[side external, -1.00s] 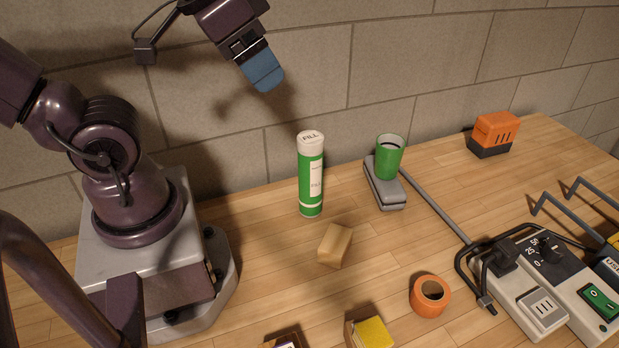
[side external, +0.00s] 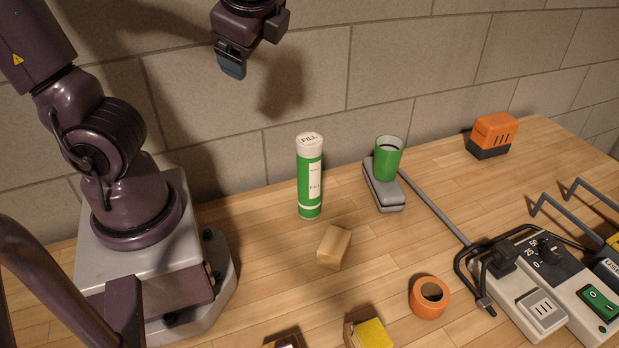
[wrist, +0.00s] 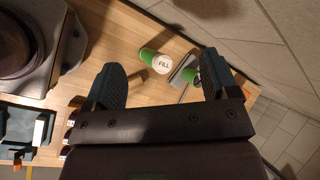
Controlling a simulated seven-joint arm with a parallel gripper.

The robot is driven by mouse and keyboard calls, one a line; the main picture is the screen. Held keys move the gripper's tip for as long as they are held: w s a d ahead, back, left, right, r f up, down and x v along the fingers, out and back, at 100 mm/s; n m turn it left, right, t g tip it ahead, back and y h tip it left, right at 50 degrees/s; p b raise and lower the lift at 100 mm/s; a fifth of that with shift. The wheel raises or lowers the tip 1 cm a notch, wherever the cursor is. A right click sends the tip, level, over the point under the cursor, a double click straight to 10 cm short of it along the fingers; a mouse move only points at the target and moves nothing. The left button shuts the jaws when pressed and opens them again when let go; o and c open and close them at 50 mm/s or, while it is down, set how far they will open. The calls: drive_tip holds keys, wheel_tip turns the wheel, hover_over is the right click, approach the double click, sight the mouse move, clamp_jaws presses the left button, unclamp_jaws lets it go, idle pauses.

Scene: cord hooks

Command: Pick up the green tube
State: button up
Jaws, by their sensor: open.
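The green tube (side external: 310,180) stands upright on the wooden table, with a white lid marked FILL and a white label. In the wrist view the green tube (wrist: 152,58) shows lid-on between the two fingers, some way beyond them. My gripper (side external: 232,66) is high above the table, up and to the left of the tube in the side view, and empty. In the wrist view its blue-grey fingers (wrist: 162,82) are spread wide apart. Nothing touches the tube.
A green cup (side external: 388,160) stands on a grey case (side external: 384,190) right of the tube. A wooden block (side external: 334,246) lies in front. An orange ring (side external: 429,297), an orange-black box (side external: 493,135) and a control panel (side external: 560,285) are farther right. A block wall stands behind.

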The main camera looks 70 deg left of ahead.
drive_tip(key=w+r+m+y, duration=0.1)
drive_tip(key=w+m+y, duration=0.2)
drive_tip(key=m+y, duration=0.25)
wheel_tip(320, 180, up, 3)
drive_tip(key=m+t+y, duration=0.4)
drive_tip(key=m+t, duration=0.1)
drive_tip(key=m, duration=0.2)
hover_over(309, 191)
drive_tip(key=shift+t, duration=0.3)
drive_tip(key=f, duration=2.5)
drive_tip(key=shift+d+f, duration=0.25)
drive_tip(key=shift+f, duration=1.5)
drive_tip(key=f, duration=0.5)
drive_tip(key=shift+a, duration=0.2)
drive_tip(key=shift+w+a+r+y, duration=0.2)
drive_tip(key=shift+w+a+y, duration=0.1)
drive_tip(key=shift+a, duration=0.3)
drive_tip(key=shift+w+a, duration=0.2)
drive_tip(key=shift+a, duration=0.4)
drive_tip(key=c, duration=1.2)
